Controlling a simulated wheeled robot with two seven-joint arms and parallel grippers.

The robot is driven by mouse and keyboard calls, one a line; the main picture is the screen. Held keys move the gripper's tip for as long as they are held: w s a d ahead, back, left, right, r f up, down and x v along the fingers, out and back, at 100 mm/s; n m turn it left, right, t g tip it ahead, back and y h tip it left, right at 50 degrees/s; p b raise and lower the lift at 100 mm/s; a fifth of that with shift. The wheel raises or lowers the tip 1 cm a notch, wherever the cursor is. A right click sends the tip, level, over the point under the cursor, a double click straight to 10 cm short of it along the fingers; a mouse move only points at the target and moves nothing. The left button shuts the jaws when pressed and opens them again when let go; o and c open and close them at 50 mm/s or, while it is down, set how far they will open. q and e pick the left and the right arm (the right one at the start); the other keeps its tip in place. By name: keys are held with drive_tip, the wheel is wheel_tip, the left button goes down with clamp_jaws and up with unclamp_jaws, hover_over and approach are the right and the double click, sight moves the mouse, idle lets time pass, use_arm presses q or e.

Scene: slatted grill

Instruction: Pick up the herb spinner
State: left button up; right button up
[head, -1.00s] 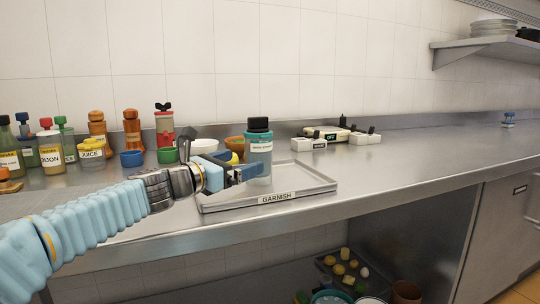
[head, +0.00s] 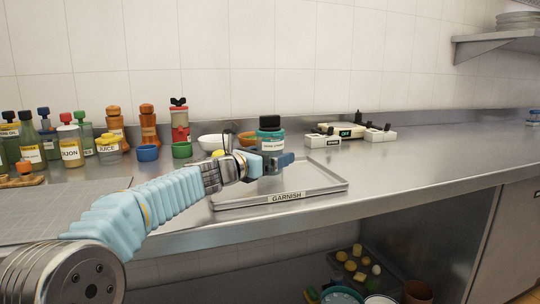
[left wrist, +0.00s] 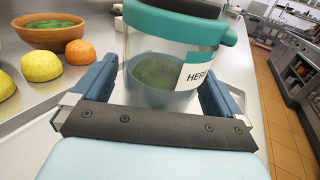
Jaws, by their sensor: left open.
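The herb spinner (head: 270,142) is a clear jar with a teal collar, a black top and a white label. It stands upright at the garnish tray (head: 240,203). In the left wrist view the spinner (left wrist: 165,72) sits between the two blue fingers, with green herbs inside its clear lower part. My left gripper (head: 277,163) is open, with one finger on each side of the jar. The fingers hide part of the jar's lower body in the head view. I cannot tell whether either finger touches it. My right gripper is not in view.
White (head: 213,142), blue (head: 147,153) and green (head: 182,150) bowls stand left of the spinner, with bottles and mills beyond. Yellow and orange fruits (left wrist: 42,64) lie beside the gripper. White labelled boxes (head: 322,139) stand behind right. The counter's right side (head: 430,150) is clear.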

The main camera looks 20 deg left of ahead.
use_arm(q)
drive_tip(key=shift+r, duration=0.1)
drive_tip(key=c, duration=1.2)
